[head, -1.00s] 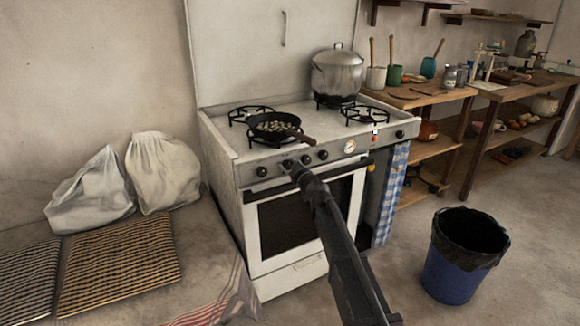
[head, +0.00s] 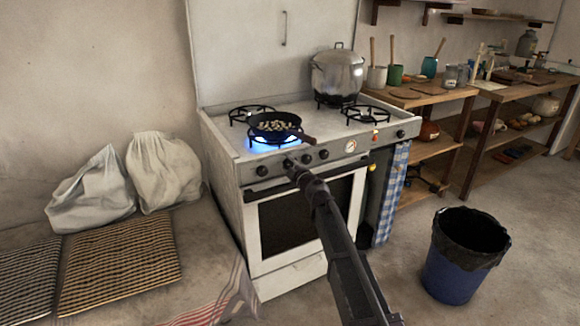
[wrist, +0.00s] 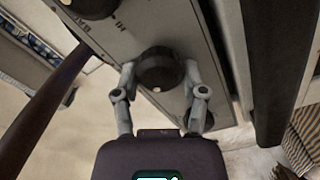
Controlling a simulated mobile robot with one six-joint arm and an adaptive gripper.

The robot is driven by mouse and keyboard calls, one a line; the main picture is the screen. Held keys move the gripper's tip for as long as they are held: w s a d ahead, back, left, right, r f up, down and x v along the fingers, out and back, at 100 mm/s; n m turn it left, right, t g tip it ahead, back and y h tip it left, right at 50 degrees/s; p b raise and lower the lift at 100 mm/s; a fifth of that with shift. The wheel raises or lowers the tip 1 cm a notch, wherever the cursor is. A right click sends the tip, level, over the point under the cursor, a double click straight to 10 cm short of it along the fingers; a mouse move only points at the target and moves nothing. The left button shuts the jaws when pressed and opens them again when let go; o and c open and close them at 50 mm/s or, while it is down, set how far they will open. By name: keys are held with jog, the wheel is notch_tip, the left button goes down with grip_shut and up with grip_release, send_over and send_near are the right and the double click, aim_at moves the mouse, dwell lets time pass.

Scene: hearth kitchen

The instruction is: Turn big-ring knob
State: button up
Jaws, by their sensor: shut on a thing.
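The stove (head: 228,170) has a row of dark knobs along its front panel. My gripper (head: 291,163) reaches the panel at the second knob from the left. In the wrist view the two fingers of my gripper (wrist: 160,80) close on either side of a round black knob (wrist: 159,70) with a pale mark near its lower edge. Some lettering shows on the panel beside it, partly cut off. In the head view this knob is mostly hidden behind my gripper. A blue flame (head: 262,140) burns under the black frying pan (head: 273,121) on the front left burner.
The pan's handle (head: 309,140) sticks out toward the front edge above the knobs. A lidded pot (head: 337,75) stands at the back right. The oven handle (head: 262,192) runs below the panel. A blue bin (head: 448,275) stands on the floor at right.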

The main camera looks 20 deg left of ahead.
jog(key=shift+a+n, duration=0.15)
jog(key=shift+n, duration=2.05)
jog(key=o, duration=1.1)
jog(key=shift+f, duration=0.1)
jog(key=shift+o, duration=0.2)
jog(key=v, duration=1.2)
